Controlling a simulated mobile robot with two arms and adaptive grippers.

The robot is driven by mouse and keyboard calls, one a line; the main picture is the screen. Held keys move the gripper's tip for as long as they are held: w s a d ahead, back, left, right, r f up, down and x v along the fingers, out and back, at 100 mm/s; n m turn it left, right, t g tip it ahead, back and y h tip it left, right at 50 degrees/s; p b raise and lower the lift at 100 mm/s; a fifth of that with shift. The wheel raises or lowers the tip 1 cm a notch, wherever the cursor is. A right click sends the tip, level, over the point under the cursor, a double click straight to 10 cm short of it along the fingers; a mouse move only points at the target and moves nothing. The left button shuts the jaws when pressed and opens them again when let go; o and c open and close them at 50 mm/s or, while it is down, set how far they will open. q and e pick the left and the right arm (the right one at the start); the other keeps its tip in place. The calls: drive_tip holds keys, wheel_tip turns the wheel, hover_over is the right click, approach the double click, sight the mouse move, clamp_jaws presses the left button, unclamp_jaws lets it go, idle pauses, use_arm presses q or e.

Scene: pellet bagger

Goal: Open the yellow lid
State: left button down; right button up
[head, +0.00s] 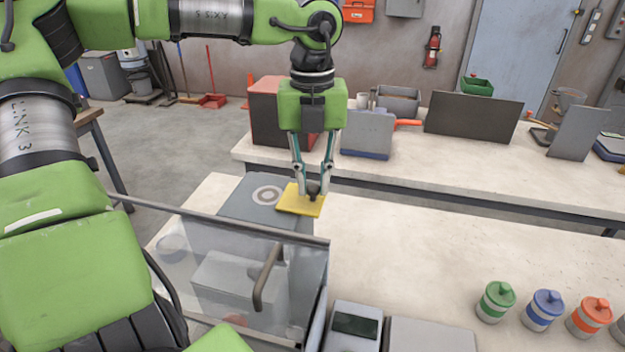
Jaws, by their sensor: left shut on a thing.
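The yellow lid (297,206) is a flat square plate at the far right corner of the grey machine top (240,205). It looks slightly tilted; whether it is raised off the surface beneath I cannot tell. My left gripper (313,192) points down from above, with its fingertips closed on a small dark knob on the lid. What lies under the lid is hidden. My right gripper is not in view.
A clear guard with a brown handle (267,277) stands in front of the machine. Jars with green (497,300), blue (543,309) and orange (590,316) lids stand at the right. The table between is bare. A second bench (450,180) holds panels and bins behind.

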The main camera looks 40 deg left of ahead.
sight(317, 188)
use_arm(q)
drive_tip(key=c, duration=2)
unclamp_jaws()
drive_tip(key=shift+d, duration=0.1)
drive_tip(key=shift+o, duration=0.5)
drive_tip(key=shift+w+d, duration=0.15)
drive_tip(key=shift+d, duration=0.15)
drive_tip(key=shift+a+r, duration=0.2)
wheel_tip(317, 188, up, 12)
drive_tip(key=shift+d+f, duration=0.15)
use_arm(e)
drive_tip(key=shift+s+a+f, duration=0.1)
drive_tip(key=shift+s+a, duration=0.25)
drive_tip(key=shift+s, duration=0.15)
